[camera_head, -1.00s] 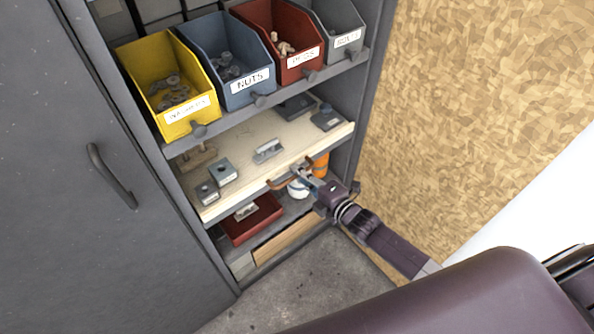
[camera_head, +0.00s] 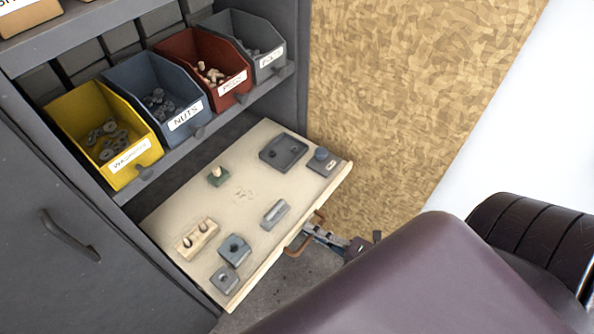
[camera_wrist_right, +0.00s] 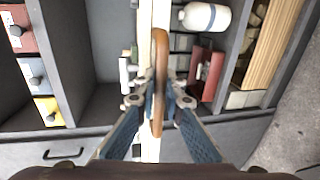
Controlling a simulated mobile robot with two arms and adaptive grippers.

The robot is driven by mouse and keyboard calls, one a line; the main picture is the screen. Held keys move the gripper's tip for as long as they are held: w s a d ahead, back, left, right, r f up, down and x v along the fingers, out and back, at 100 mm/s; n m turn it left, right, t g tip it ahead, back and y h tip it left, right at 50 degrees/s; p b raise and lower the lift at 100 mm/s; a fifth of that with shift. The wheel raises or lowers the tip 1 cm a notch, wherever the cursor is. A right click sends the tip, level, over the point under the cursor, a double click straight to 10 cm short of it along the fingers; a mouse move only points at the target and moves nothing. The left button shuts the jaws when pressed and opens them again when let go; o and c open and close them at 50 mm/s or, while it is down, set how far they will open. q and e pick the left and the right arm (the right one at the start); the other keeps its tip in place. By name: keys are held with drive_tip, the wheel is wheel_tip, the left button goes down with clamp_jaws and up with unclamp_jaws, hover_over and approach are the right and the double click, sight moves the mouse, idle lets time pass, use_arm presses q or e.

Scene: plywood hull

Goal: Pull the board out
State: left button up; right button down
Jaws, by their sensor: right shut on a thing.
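The board (camera_head: 195,207) is a pale wooden pull-out shelf, drawn well out of the grey cabinet below the bins. Several small grey and wooden fixtures sit on it. A brown curved handle (camera_head: 304,236) is on its front edge. My right gripper (camera_head: 318,234) is at this handle, partly hidden behind my own purple arm. In the right wrist view the fingers (camera_wrist_right: 158,100) close on both sides of the handle (camera_wrist_right: 160,75), with the board edge-on behind it. My left gripper is not in view.
Above the board stand a yellow bin (camera_head: 103,135), a blue bin (camera_head: 160,100), a red bin (camera_head: 205,70) and a grey bin (camera_head: 250,45). A closed cabinet door (camera_head: 60,270) is at left. A chipboard wall (camera_head: 400,90) is at right. The right wrist view shows a white bottle (camera_wrist_right: 205,17) and red tray (camera_wrist_right: 207,72) below.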

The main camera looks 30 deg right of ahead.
drive_tip(key=shift+f+v, duration=0.25)
drive_tip(key=shift+v, duration=1.05)
drive_tip(key=c, duration=2.3)
unclamp_jaws()
drive_tip(key=shift+s, duration=0.1)
drive_tip(key=v, duration=1.2)
drive_tip(key=shift+f, duration=0.15)
